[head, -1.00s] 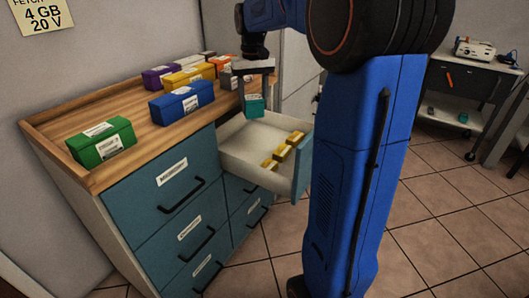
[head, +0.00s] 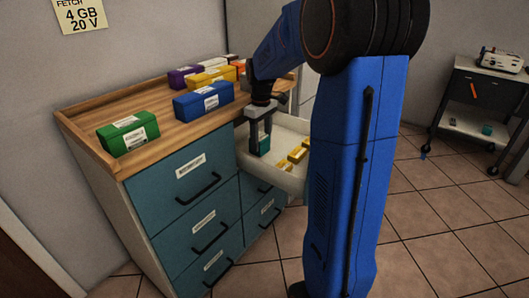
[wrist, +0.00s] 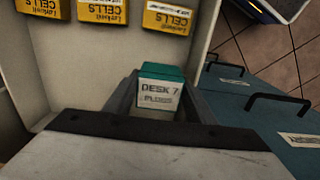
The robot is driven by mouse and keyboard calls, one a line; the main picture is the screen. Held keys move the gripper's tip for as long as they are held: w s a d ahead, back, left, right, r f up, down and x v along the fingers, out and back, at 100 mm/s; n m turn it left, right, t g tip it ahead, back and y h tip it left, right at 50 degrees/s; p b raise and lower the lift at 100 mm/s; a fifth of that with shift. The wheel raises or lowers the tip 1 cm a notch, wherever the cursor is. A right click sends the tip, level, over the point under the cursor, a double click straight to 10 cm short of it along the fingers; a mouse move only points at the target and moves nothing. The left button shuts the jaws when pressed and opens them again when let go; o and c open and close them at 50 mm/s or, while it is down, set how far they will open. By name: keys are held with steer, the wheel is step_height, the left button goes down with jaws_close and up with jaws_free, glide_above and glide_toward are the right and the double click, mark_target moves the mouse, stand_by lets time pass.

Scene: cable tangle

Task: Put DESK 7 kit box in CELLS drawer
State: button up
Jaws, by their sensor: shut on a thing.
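My gripper (head: 261,136) points down over the open drawer (head: 288,128), shut on a small teal box (head: 264,146). In the wrist view the teal box (wrist: 161,90) sits between the fingers, its white label reading "DESK 7" with a second line like "PLUGS". Several yellow boxes marked "CELLS" (wrist: 103,12) lie in a row in the white drawer (wrist: 92,62); they also show in the head view (head: 297,154). The held box is low within the drawer's outline. I cannot tell whether it touches the drawer floor. My arm hides the drawer's right part.
The wooden top of the cabinet carries a green box (head: 128,133), a blue box (head: 203,100), a purple box (head: 183,77) and a yellow box (head: 212,76). Closed teal drawers (head: 195,179) with black handles are beside and below. A trolley (head: 478,100) stands at the far right.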

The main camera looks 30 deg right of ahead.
mark_target(262, 151)
steer(key=shift+f, duration=2.55)
steer(key=shift+f, duration=0.15)
steer(key=o, duration=0.9)
